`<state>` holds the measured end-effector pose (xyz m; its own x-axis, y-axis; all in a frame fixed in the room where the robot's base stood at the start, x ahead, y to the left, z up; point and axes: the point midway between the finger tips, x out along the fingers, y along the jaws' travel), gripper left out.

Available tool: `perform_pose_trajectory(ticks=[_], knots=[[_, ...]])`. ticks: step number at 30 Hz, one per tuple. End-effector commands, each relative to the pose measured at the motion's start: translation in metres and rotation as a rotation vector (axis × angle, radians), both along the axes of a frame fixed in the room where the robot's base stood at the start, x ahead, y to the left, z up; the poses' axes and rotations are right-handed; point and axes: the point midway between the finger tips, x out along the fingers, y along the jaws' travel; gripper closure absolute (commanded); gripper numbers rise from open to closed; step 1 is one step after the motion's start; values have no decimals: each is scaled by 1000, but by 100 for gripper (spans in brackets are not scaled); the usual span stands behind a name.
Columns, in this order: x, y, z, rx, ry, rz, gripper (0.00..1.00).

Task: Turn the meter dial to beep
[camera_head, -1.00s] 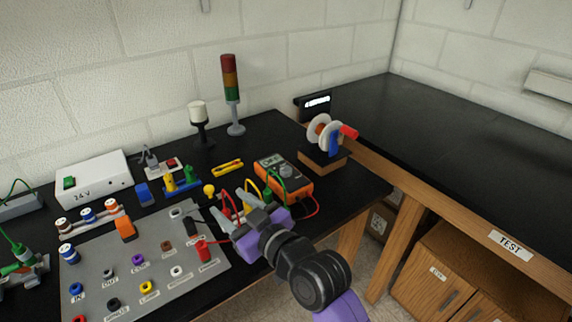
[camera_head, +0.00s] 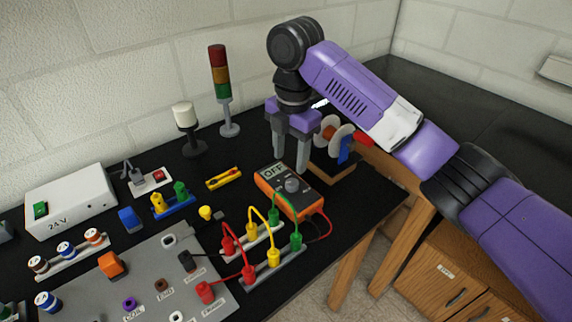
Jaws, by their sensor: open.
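The orange and dark grey meter (camera_head: 272,207) lies on the black bench, right of the middle. Its screen (camera_head: 271,171) reads OFF. Its round grey dial (camera_head: 292,185) sits below the screen and is in plain view. My gripper (camera_head: 290,168) points down just behind the meter, above the bench. Its two grey fingers are apart, with nothing seen between them. The fingertips look close to the meter's far edge, apart from the dial. Their exact height above the bench is hard to tell.
A spool stand (camera_head: 340,160) is close to the right of my gripper. Red, yellow and green leads (camera_head: 255,217) stand in front of the meter. A signal tower (camera_head: 221,90) and a yellow level (camera_head: 223,178) are to the left.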

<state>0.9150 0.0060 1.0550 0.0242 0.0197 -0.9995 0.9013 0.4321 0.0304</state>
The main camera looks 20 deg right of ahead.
Motion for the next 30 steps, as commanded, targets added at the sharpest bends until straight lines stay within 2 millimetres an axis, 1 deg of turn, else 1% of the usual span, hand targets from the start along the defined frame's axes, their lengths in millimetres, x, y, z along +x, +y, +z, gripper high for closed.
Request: perform_pose_trajectory(ticks=[2, 4, 12, 18, 22, 29, 30], knots=[[-4, -6, -1, -18, 22, 16, 48], [-5, -6, -7, -21, 31, 20, 48], [-5, -6, -47, -20, 29, 17, 48], [-5, -6, -68, -20, 27, 18, 48], [-4, -7, -74, -20, 25, 17, 48], [-4, -6, -75, -20, 25, 17, 48], [-4, -6, -75, -20, 25, 17, 52]])
